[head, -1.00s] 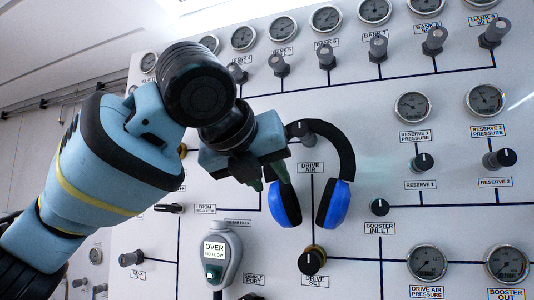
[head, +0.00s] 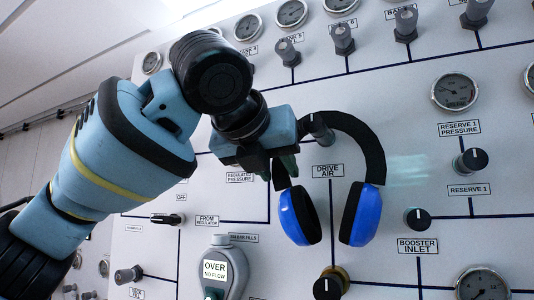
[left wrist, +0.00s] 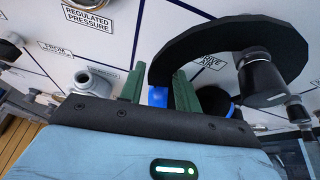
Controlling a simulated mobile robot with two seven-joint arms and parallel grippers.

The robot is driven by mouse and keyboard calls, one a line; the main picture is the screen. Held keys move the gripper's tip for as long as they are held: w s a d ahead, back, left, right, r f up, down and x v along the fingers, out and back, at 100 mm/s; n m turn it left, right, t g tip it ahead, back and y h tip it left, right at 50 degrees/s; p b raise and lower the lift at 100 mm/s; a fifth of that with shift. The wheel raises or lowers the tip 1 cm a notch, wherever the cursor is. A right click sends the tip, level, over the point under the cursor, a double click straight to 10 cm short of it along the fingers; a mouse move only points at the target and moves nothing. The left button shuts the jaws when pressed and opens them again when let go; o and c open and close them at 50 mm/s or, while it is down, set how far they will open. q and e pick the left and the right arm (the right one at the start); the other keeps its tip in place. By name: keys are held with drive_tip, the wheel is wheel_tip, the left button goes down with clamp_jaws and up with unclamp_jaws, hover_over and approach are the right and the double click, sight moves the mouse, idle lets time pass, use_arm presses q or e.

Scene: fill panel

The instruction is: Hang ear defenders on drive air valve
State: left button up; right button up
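The ear defenders (head: 373,150) have a black band and two blue cups. In the head view the band arches around the drive air valve (head: 318,128), whose knob sits inside the arch, and the cups hang below. In the left wrist view the band (left wrist: 205,45) passes by the valve knob (left wrist: 262,78). My left gripper (head: 280,172) is at the band's left side. In the left wrist view its green fingers (left wrist: 158,84) stand apart around the band's left end, with a visible gap. Whether the band rests on the valve stem is unclear. My right gripper is not in view.
The white panel carries gauges, such as the reserve 1 gauge (head: 455,91), and protruding knobs, such as the booster inlet knob (head: 417,218) and drive set knob (head: 329,284).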

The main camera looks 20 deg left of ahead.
use_arm(q)
drive_tip(key=shift+x, duration=1.45)
clamp_jaws()
unclamp_jaws()
drive_tip(key=shift+s, duration=0.1)
drive_tip(key=v, duration=0.7)
drive_tip(key=shift+s, duration=0.35)
